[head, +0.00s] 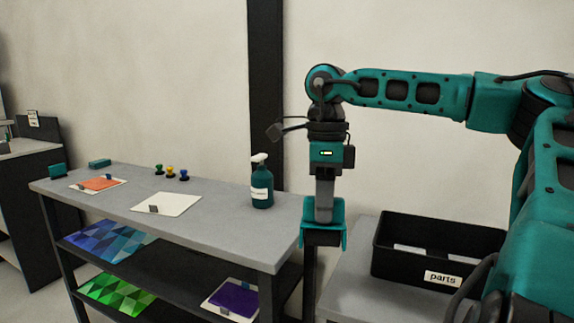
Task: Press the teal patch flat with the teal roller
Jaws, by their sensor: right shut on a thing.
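My right gripper (323,216) points straight down at the right of the long grey worktable. It is shut on the teal roller (338,212), which shows as a teal frame with a dark part below. The roller is in the air, clear of the worktable's right end. I cannot make out a teal patch. A white sheet (183,203) with a small grey piece on it lies on the worktable. A second sheet at the far left bears an orange patch (100,184). My left gripper is not in view.
A teal spray bottle (262,190) stands near the worktable's (225,225) back right. Small coloured knobs (171,172) and teal blocks (99,163) stand along the back. Blue, green and purple sheets (235,298) lie on shelves below. A black parts bin (405,266) stands at right.

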